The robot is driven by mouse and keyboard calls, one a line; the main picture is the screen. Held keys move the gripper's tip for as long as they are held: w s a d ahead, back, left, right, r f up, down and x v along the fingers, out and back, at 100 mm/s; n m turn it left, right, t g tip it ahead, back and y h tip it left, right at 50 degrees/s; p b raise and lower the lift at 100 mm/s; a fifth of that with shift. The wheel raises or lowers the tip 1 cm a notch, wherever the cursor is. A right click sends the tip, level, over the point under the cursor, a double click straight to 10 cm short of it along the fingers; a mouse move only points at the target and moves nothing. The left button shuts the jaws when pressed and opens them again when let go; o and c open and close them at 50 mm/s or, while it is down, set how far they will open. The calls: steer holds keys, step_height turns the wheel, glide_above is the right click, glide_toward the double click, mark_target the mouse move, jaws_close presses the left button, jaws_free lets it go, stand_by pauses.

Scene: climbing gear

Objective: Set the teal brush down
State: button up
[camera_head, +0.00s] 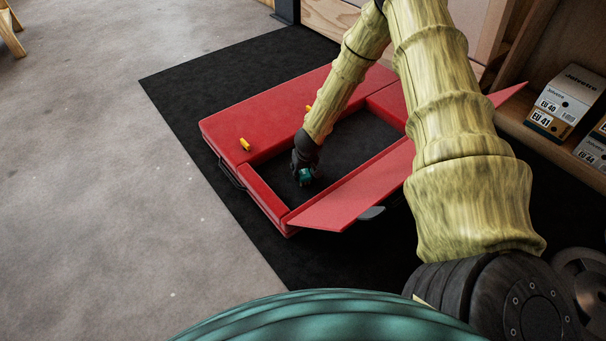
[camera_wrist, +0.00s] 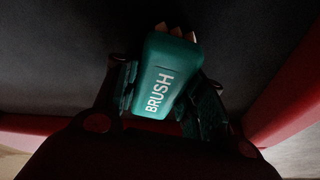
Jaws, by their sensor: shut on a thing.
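The teal brush (camera_wrist: 163,75) fills the middle of the wrist view, with the word BRUSH on its side and pale tips at its far end. My gripper (camera_wrist: 160,100) is shut on it, with one finger on each side. In the head view the brush (camera_head: 306,174) is a small teal patch at the end of my gripper (camera_head: 303,170), inside the opening of the red pad. Dark floor shows behind the brush. I cannot tell whether the brush touches that floor.
The red pad (camera_head: 262,112) surrounds the dark opening, with a red flap (camera_head: 355,190) on the near right side. Yellow pieces (camera_head: 245,144) sit on the pad. A black mat (camera_head: 190,85) lies under it. Shoe boxes (camera_head: 562,103) stand on a wooden shelf at right.

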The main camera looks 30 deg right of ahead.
steer(key=shift+f, duration=0.2)
steer(key=o, duration=1.1)
steer(key=shift+c, duration=0.2)
steer(key=shift+r, duration=0.1)
steer(key=p+v, duration=0.7)
steer(key=v, duration=0.5)
steer(key=shift+a, duration=0.1)
